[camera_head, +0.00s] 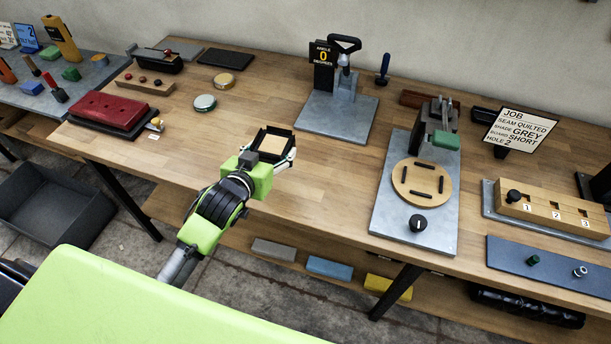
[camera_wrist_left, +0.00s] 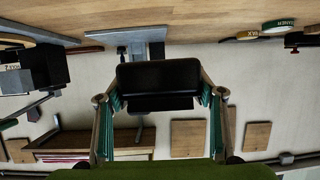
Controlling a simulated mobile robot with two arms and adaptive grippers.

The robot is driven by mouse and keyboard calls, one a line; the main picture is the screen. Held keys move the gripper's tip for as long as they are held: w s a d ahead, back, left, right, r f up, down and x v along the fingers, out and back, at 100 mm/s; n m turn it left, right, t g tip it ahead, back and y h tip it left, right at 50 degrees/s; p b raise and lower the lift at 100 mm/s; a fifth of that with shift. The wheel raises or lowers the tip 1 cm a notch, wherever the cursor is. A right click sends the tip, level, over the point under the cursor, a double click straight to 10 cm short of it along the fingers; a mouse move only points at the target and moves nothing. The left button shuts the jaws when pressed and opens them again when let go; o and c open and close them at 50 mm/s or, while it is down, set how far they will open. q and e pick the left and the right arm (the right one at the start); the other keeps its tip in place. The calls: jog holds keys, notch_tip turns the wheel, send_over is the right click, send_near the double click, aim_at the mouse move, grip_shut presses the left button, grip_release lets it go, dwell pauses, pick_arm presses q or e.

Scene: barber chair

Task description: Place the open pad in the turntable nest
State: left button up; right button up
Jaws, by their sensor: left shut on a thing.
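In the left wrist view, the pad (camera_wrist_left: 158,78) shows as a black block between the two fingers (camera_wrist_left: 160,118). The turntable nest (camera_head: 405,187) is a round wooden disc with several short black bars around its middle, well to the right of my gripper. It sits on a grey metal plate, and its middle is empty. My right gripper is not in view.
A press on a grey plate (camera_head: 325,120) stands behind and right of the pad. A clamp with a green block (camera_head: 445,141) stands at the turntable's back. A black knob (camera_head: 418,223) is in front of it. Bare bench (camera_head: 335,185) lies between pad and turntable.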

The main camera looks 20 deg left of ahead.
pick_arm(q)
send_over(305, 185)
jog(key=a, duration=0.1)
notch_tip(305, 185, down, 6)
jog(key=shift+s+a+r+p, duration=0.1)
jog(key=shift+s+r+p, duration=0.05)
jog(key=shift+p, duration=0.25)
jog(key=shift+f, duration=0.25)
jog(key=f, duration=0.1)
jog(key=d+f, duration=0.1)
jog(key=f, duration=0.1)
jog(key=shift+d+p, duration=0.2)
jog(key=shift+p, duration=0.15)
jog(key=shift+f+p, duration=0.15)
jog(key=shift+p, duration=0.15)
jog(key=shift+f, duration=0.2)
jog(key=shift+f, duration=0.1)
jog(key=shift+f, duration=0.15)
jog(key=o, duration=1.3)
